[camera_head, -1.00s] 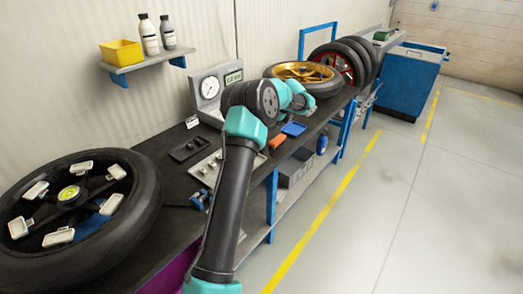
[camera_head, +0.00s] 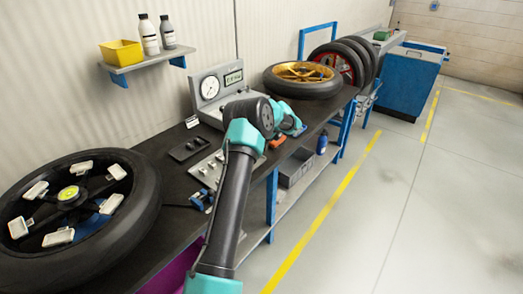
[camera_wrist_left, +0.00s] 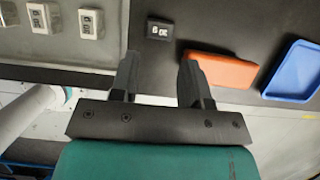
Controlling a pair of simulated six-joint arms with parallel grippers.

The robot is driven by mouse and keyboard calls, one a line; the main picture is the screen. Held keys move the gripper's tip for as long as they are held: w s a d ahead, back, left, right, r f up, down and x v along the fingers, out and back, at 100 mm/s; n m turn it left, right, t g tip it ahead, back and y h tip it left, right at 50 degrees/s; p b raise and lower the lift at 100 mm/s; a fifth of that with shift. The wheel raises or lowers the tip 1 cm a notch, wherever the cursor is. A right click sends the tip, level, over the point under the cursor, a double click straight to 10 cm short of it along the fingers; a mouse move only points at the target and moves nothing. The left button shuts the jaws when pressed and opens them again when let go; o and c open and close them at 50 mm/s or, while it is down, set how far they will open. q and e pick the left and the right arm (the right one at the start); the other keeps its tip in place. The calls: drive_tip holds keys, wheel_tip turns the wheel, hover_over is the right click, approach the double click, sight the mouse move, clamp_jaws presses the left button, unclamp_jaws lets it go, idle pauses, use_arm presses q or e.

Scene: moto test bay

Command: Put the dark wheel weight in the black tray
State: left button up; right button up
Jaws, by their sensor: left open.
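The dark wheel weight (camera_wrist_left: 160,29), a small black block with a pale label, lies on the dark bench top in the left wrist view. My left gripper (camera_wrist_left: 160,78) is open and empty, with the weight beyond the gap between its fingertips and apart from them. In the head view my own arm hides the weight and the left fingertips. The black tray (camera_head: 188,149) lies on the bench left of my arm in the head view. My right gripper is not in view.
An orange block (camera_wrist_left: 220,70) lies close to the right finger, with a blue tray (camera_wrist_left: 296,72) beyond it. Light weights (camera_wrist_left: 90,22) sit on a grey plate (camera_head: 207,170). A large wheel (camera_head: 140,190) fills the near left bench. A gauge unit (camera_head: 216,88) stands behind.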

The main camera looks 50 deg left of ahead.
use_arm(q)
drive_tip(key=shift+a+f, duration=0.1)
drive_tip(key=shift+f, duration=0.2)
drive_tip(key=shift+x, duration=2.6)
drive_tip(key=c, duration=0.6)
drive_tip(key=shift+c, duration=0.2)
drive_tip(key=shift+r, duration=0.1)
